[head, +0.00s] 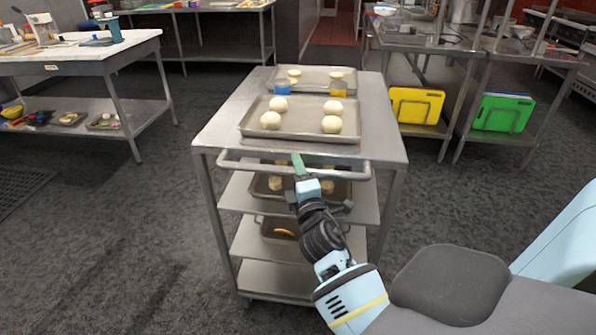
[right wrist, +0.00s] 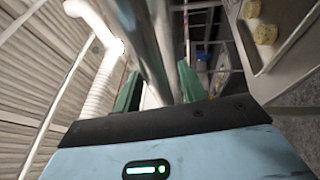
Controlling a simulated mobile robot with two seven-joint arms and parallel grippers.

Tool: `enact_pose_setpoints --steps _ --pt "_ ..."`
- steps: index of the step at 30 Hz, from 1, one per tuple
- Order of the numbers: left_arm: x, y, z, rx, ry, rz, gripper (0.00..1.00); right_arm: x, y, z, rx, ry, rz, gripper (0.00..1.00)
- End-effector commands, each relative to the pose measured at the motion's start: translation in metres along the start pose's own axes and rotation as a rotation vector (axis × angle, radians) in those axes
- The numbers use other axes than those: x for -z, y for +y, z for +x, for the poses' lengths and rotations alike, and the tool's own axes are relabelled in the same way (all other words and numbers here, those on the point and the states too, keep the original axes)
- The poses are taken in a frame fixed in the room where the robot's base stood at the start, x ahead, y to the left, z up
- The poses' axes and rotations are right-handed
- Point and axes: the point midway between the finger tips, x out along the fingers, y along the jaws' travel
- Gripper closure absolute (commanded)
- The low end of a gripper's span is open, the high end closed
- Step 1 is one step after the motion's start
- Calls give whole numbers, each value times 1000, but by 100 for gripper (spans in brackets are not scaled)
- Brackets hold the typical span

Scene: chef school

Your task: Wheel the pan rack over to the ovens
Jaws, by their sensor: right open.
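The pan rack (head: 222,125) is a steel cart with several shelves, standing upright in front of me in the head view. Its handle bar (head: 240,164) runs along the near side below the top. My right gripper (head: 300,170) is at the middle of this bar, with its green fingers open. In the right wrist view the fingers (right wrist: 160,88) stand apart, with metal bars (right wrist: 158,45) showing between them; I cannot tell whether they touch. My left gripper is out of view. I cannot clearly make out the ovens.
Trays of dough balls (head: 292,132) lie on the rack's top; more pans sit on its shelves. A work table (head: 90,62) stands at left. Steel tables with yellow (head: 417,105) and green (head: 501,112) boards stand at right. Dark floor (head: 120,210) is clear left of the rack.

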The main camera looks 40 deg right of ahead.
Motion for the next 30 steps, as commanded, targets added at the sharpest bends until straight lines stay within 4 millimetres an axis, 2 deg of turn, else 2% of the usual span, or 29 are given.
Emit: enact_pose_setpoints --steps 5,18,22,30 --pt "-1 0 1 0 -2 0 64 0 -1 -7 1 1 0 59" --pt "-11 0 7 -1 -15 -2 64 0 -2 -69 3 0 0 59" --pt "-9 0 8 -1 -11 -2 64 0 -1 -77 1 0 -1 59" --pt "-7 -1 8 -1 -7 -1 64 0 0 -78 0 0 0 59"
